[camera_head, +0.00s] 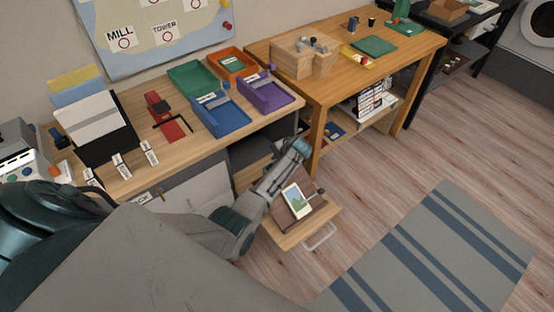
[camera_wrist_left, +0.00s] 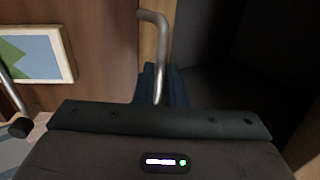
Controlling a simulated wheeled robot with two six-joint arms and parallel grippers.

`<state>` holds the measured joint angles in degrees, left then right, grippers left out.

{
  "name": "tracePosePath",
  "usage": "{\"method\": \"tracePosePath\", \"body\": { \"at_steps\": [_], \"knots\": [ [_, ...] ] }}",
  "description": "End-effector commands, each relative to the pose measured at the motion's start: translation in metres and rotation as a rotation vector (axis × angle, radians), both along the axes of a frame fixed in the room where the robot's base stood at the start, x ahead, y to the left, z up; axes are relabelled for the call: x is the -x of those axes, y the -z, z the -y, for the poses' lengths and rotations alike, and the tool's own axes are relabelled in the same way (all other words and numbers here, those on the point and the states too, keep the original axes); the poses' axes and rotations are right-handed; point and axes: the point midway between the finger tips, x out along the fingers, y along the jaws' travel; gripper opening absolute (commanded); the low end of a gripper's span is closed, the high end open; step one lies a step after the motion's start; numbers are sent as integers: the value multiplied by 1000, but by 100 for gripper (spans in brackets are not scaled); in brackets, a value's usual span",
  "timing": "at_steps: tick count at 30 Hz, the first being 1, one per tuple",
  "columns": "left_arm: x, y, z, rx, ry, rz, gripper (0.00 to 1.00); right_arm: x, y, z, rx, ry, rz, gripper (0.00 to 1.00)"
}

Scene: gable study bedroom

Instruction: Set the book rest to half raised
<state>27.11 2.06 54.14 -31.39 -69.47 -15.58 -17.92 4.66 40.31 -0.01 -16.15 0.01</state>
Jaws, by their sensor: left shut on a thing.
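The book rest (camera_head: 312,212) is a brown board on a pulled-out wooden shelf (camera_head: 291,239) at the desk's front. A small landscape card (camera_head: 296,200) lies on it, and the board looks tilted; its exact angle is hard to judge. My left gripper (camera_head: 302,147) is at the board's far side, with my arm covering part of the rest. In the left wrist view my left gripper (camera_wrist_left: 160,88) is shut on a bent metal rod (camera_wrist_left: 157,40) beside the brown board (camera_wrist_left: 105,50). The card (camera_wrist_left: 38,53) shows at left there. My right gripper is out of view.
A dark knob (camera_head: 321,190) stands at the board's right edge. The shelf has a pale handle (camera_head: 320,236). The desk holds a blue tray (camera_head: 220,116), a purple tray (camera_head: 266,96) and small labelled cards. A striped rug (camera_head: 430,255) and clear floor lie to the right.

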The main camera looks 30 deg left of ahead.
Motion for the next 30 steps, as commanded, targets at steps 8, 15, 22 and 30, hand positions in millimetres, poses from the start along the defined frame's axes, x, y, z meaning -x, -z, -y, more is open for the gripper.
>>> {"method": "tracePosePath", "body": {
  "at_steps": [8,15,22,30],
  "knots": [
    [0,1,1,2,1,0,33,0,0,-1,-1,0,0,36],
    [1,-2,2,1,0,0,33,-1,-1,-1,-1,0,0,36],
    [7,-29,20,2,1,3,33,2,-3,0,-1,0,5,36],
    [19,-70,47,4,1,2,33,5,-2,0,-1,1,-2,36]
  ]
}}
